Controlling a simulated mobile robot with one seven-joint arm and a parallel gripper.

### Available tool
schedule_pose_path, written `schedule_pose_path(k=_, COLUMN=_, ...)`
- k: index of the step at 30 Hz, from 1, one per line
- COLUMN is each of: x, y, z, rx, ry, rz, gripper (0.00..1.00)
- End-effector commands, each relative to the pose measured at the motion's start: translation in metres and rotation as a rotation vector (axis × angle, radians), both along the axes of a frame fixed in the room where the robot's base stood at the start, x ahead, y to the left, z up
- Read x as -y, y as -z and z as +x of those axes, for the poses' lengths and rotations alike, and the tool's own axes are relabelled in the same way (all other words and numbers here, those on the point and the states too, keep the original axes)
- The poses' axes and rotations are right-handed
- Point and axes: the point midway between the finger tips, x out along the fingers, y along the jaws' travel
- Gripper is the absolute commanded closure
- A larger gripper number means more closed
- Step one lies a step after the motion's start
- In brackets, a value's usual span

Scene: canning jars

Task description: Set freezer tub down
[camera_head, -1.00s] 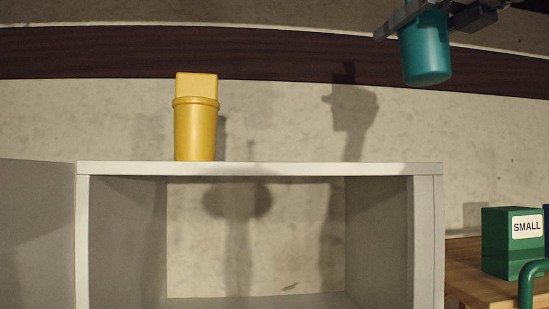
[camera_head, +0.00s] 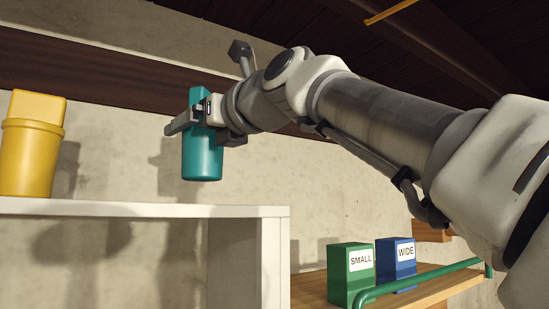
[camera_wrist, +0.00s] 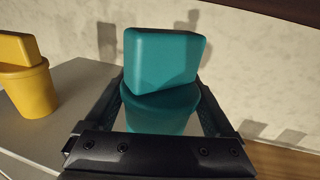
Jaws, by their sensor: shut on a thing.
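A teal tub (camera_head: 202,158) is held upright in my gripper (camera_head: 190,118), above the white cabinet's top (camera_head: 150,210). A gap shows between the tub's bottom and the cabinet top. In the wrist view the teal tub (camera_wrist: 160,65) sits between the two fingers of my gripper (camera_wrist: 160,112), which are shut on it. A yellow tub (camera_head: 30,150) stands on the cabinet top to the left of the teal tub. It also shows at the left in the wrist view (camera_wrist: 28,85). Which tub is the freezer tub is not labelled.
A green box marked SMALL (camera_head: 350,275) and a blue box marked WIDE (camera_head: 396,264) stand on a wooden shelf (camera_head: 440,284) with a green rail (camera_head: 420,281), lower right. The cabinet top right of the yellow tub looks clear.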

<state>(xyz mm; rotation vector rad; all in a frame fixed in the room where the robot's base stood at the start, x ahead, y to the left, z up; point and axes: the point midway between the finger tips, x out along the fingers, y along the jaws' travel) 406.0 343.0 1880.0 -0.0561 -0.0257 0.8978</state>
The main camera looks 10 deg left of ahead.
Motion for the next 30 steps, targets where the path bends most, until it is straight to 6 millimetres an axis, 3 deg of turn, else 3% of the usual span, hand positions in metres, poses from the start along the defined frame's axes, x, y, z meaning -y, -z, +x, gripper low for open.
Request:
schedule_pose_path(k=13, x=0.001, y=0.032, z=0.0, rx=0.0, ry=0.001, rz=0.0, gripper=0.7)
schedule_pose_path(k=26, x=0.002, y=0.038, z=0.0, rx=0.001, ry=0.001, rz=0.002, gripper=0.7)
schedule_pose_path(k=27, x=0.001, y=0.038, z=0.0, rx=0.001, ry=0.001, rz=0.002, gripper=0.08)
schedule_pose_path(k=30, x=0.002, y=0.037, z=0.0, rx=0.001, ry=0.001, rz=0.001, gripper=0.0)
